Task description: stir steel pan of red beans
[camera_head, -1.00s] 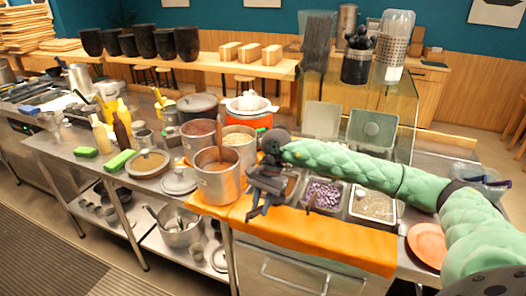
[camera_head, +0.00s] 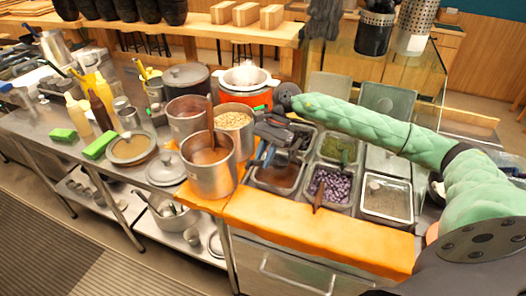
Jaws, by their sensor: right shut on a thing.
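A steel pan (camera_head: 276,191) with reddish-brown contents, which look like red beans, sits in the counter just behind the orange cloth. My right gripper (camera_head: 268,157) is over this pan, fingers pointing down. It is shut on a slim utensil, mostly hidden by the fingers; I cannot tell how deep its end sits. The gripper and arm cover the back of the pan. My left gripper is not in view.
A tall steel pot (camera_head: 209,178) with a wooden-handled utensil stands left of the pan. A tray of purple cubes (camera_head: 330,186), a green-filled tray (camera_head: 340,150) and a pale-filled tray (camera_head: 388,200) lie right. An orange cloth (camera_head: 310,232) covers the front edge.

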